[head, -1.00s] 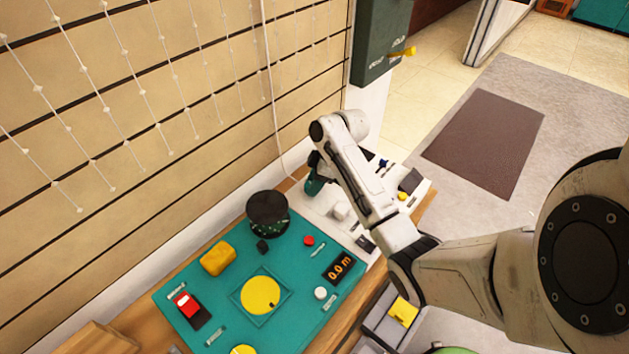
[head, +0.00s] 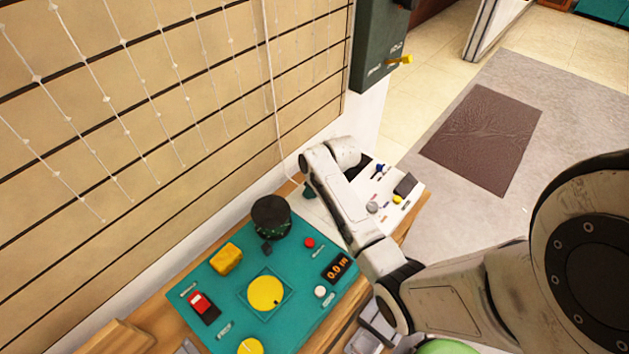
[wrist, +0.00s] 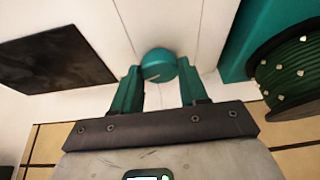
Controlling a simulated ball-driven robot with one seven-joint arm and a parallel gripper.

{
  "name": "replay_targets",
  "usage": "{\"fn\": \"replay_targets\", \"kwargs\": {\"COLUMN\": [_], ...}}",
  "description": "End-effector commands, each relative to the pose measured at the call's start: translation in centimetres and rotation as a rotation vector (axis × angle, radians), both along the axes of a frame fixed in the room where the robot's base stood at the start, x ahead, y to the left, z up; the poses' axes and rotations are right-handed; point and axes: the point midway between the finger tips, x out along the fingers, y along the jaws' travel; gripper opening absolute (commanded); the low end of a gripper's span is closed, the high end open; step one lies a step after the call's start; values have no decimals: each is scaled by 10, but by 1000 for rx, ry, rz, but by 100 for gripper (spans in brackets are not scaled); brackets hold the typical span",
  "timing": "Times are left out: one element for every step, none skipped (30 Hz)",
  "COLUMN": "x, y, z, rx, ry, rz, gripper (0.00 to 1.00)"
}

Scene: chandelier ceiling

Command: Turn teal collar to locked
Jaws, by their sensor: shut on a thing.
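The teal collar (wrist: 158,58) is a small round knob with a thin light line on its face, standing on a white panel. In the wrist view my gripper (wrist: 159,68) has its two green fingers on either side of the collar, shut on it. In the head view my arm covers the collar, and only a small dark green bit of my gripper (head: 308,191) shows left of the wrist. I cannot read any locked mark beside the collar.
A dark spool (head: 271,216) with green winding stands close by on the teal board (head: 228,298). A green wall box (head: 378,50) hangs behind.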

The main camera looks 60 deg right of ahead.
Motion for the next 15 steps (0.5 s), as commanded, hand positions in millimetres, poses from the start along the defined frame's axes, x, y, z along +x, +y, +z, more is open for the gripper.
{"fn": "replay_targets", "kwargs": {"x": [1, 1, 1, 1, 1, 1, 2, 2, 2, 1, 2, 2, 2, 2, 2], "y": [2, 3, 3, 3, 3, 3, 3, 3, 3, 3, 3, 4, 4, 3, 4], "z": [3, 3, 3, 3, 3, 3, 2, 2, 2, 2, 2, 2, 2, 1, 1], "rx": [1, 2, 0, 0, 0, 0, 0, 0, 0, 0, -1, 0, -1, -1, -1], "ry": [3, 2, 2, 1, 1, 1, 1, 1, 1, 1, 1, 0, 0, 0, 0], "rz": [-37, -63, -99, -122, -148, -179, -201, -224, -251, -271, -288, -311, -327, -342, -360], "gripper": [13, 13, 13, 13, 13, 13, 13, 13, 13, 13, 13, 13, 13, 13, 13]}}
